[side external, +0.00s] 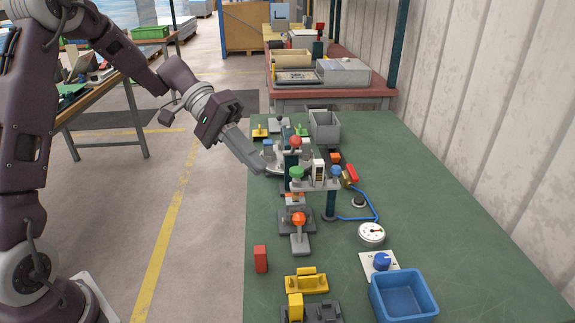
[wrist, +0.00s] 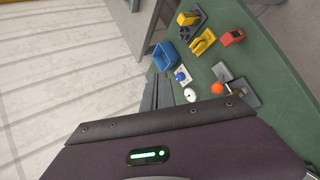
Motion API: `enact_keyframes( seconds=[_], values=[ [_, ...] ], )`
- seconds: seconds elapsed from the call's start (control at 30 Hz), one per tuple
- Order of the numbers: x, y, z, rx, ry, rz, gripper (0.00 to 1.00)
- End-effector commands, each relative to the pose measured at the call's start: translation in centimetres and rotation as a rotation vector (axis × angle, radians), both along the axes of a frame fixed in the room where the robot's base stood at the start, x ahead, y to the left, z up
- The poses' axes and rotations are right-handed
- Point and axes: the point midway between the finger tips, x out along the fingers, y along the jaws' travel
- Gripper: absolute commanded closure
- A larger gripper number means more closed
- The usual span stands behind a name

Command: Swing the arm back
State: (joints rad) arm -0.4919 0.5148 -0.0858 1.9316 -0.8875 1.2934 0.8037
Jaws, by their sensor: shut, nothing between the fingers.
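The bench-top device (side external: 316,184) stands on the green table, with a green knob, a blue knob and a red ball on top. An orange ball (side external: 298,218) sits on a grey base at its front; it also shows in the wrist view (wrist: 217,88). Which part is the swinging arm, I cannot tell. My gripper (side external: 260,168) is shut and empty, its tips at the device's left rear, close to a grey part. Contact there is unclear. In the wrist view my gripper's fingers (wrist: 158,92) point toward the table's edge.
A blue bin (side external: 403,296), yellow clamp (side external: 306,282), red block (side external: 260,258) and dial gauge (side external: 371,234) stand at the front. A blue hose (side external: 362,216) runs right of the device. A grey bin (side external: 324,127) is behind. The table's right side is clear.

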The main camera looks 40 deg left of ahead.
Motion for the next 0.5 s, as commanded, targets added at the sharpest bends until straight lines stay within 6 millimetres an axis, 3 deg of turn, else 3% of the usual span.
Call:
enact_keyframes(
  seconds=[0.03, 0.1, 0.2, 0.3, 0.4, 0.5],
  values=[
    [2.7, 2.1, -2.0, -0.121, -0.005, 0.06, 1.0],
    [6.1, 5.2, -4.3, -0.278, -0.057, 0.155, 1.0],
    [9.2, 9.6, -7.7, -0.44, -0.147, 0.295, 1.0],
    [10.6, 12.8, -10.2, -0.526, -0.218, 0.399, 1.0],
    [11.2, 14.1, -11.3, -0.558, -0.252, 0.446, 1.0],
    [11.7, 13.5, -11.4, -0.562, -0.258, 0.451, 1.0]
  ],
)
